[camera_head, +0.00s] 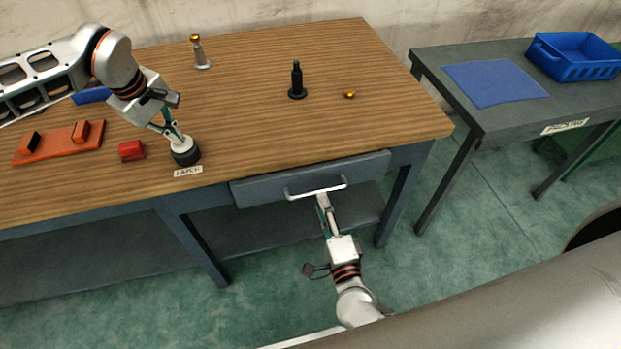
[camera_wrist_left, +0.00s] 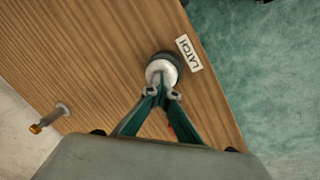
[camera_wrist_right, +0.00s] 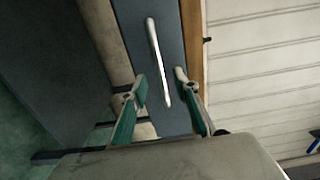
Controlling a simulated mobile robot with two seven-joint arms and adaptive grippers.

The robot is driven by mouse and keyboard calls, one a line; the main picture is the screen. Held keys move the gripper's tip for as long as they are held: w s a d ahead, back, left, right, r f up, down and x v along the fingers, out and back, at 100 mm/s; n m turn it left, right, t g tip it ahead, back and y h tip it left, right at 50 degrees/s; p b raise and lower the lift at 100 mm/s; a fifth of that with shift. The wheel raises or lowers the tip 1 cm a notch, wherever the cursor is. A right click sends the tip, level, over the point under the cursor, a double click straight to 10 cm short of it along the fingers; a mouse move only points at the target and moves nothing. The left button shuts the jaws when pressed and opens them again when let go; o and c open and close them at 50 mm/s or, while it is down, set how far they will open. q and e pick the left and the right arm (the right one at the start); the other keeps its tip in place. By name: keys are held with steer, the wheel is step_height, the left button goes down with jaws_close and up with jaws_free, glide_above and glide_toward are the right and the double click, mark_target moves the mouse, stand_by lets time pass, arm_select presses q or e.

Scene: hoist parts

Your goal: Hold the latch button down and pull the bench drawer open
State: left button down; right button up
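The latch button (camera_wrist_left: 163,66) has a white cap on a dark round base, beside the LATCH label near the bench's front edge. It also shows in the head view (camera_head: 183,144). My left gripper (camera_head: 177,138) points down at the cap with its fingertips close together, at or on its top; I cannot tell how far it is pressed. The grey bench drawer (camera_head: 260,190) appears closed under the top. Its pale bar handle (camera_wrist_right: 157,60) crosses the front. My right gripper (camera_wrist_right: 156,85) is open, its fingers apart on either side of the handle's line; contact is unclear.
Floor in front of the drawer is clear apart from my right arm.

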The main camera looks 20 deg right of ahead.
mark_target(318, 191)
steer(key=shift+w, duration=0.1)
steer(key=shift+w, duration=2.35)
jaws_close()
